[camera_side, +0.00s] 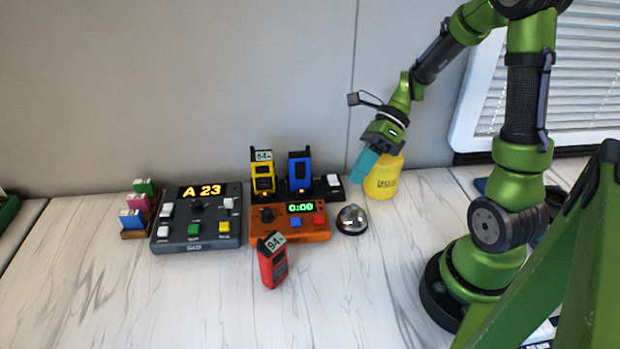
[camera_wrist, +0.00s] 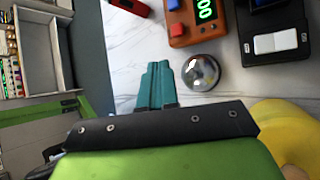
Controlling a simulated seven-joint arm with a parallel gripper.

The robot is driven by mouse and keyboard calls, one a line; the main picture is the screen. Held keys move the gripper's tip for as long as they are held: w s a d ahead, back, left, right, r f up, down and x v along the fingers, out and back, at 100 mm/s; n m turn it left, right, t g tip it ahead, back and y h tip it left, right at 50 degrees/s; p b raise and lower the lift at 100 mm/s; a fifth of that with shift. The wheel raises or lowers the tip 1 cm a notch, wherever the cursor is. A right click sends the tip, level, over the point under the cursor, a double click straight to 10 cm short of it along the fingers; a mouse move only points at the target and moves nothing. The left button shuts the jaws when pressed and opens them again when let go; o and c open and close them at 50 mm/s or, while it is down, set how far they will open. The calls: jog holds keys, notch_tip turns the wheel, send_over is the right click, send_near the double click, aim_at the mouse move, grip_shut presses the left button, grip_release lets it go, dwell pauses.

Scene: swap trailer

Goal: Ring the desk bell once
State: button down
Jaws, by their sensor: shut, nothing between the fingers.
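The desk bell (camera_side: 352,219) is a small shiny silver dome on a dark base, standing on the table just right of the orange timer box. It also shows in the wrist view (camera_wrist: 201,72). My gripper (camera_side: 363,167) has teal fingers and hangs above and behind the bell in the side view, tilted down and clear of it. In the wrist view the fingers (camera_wrist: 157,85) are together, with nothing held, and the bell lies just right of their tips. No part of the bell is hidden by the fingers.
An orange timer box (camera_side: 303,222) sits left of the bell. A yellow container (camera_side: 384,180) stands close behind my gripper. A charger with yellow and blue radios (camera_side: 301,171) is behind the timer. A red radio (camera_side: 272,262) stands in front.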

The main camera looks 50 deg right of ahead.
aim_at(356, 205)
jog(key=shift+f, duration=2.4)
jog(key=shift+f, duration=0.1)
jog(key=shift+f, duration=0.3)
jog(key=shift+f, duration=0.55)
dwell(0.7)
jog(key=shift+r, duration=1)
jog(key=shift+r, duration=2.5)
